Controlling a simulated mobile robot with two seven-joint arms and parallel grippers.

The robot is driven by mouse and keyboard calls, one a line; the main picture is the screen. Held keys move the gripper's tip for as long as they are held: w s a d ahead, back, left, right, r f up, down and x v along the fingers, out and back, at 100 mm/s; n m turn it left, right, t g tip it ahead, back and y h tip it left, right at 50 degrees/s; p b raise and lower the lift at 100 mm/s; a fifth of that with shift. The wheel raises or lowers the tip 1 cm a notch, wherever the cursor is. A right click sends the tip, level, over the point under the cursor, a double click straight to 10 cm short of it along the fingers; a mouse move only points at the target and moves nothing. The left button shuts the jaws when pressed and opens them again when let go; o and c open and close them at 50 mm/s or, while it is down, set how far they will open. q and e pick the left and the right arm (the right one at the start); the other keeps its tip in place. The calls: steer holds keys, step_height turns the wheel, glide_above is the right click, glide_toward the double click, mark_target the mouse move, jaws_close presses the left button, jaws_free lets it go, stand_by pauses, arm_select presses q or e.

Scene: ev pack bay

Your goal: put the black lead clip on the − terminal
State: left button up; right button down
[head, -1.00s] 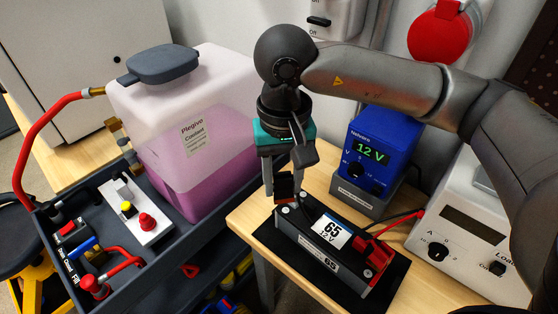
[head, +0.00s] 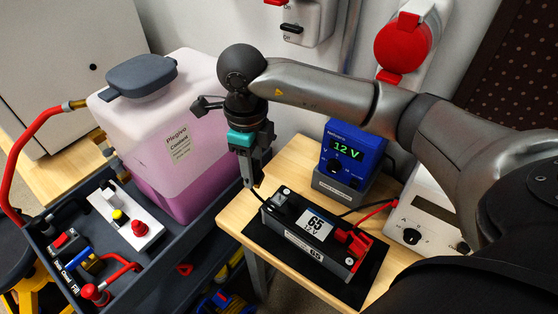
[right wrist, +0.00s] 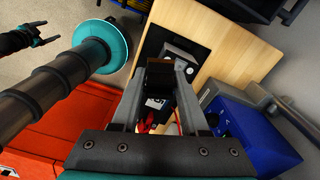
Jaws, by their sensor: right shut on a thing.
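The battery (head: 310,238) lies on a dark mat (head: 370,270), its label reading 65. The red clip (head: 350,242) sits on its right end. My right gripper (head: 252,186) points down beside the left end. In the right wrist view it (right wrist: 163,68) is shut on the black lead clip (right wrist: 160,75), seen over the battery's end between bolts. A black block (head: 284,204) stands at that end in the head view; I cannot tell whether it is the clip seated on the − terminal. My left gripper (right wrist: 45,34) shows small and open in the right wrist view.
A blue 12 V unit (head: 350,150) stands behind the battery and a white load box (head: 425,225) to its right. A cart (head: 185,255) with a pink-fluid tank (head: 180,150) stands left. Bare wood (head: 290,160) shows behind the battery.

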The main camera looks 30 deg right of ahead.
mark_target(279, 195)
steer(key=m, duration=0.2)
steer(key=d+m+p, duration=0.1)
steer(key=m, duration=0.4)
steer(key=shift+w+d+f, duration=0.15)
steer(key=shift+w+f, duration=0.1)
steer(key=shift+f, duration=0.1)
steer(key=d+f+m, duration=0.1)
steer(key=f+m, duration=0.2)
steer(key=m, duration=0.3)
steer(key=d+f+m, duration=0.2)
steer(key=m, duration=0.4)
steer(key=d+f+m+b, duration=0.1)
steer(key=d+f+m, duration=0.1)
steer(key=m, duration=0.4)
steer(key=shift+s+f, duration=0.15)
steer(key=shift+f, duration=0.95)
steer(key=shift+a, duration=0.1)
steer(key=shift+f, duration=0.25)
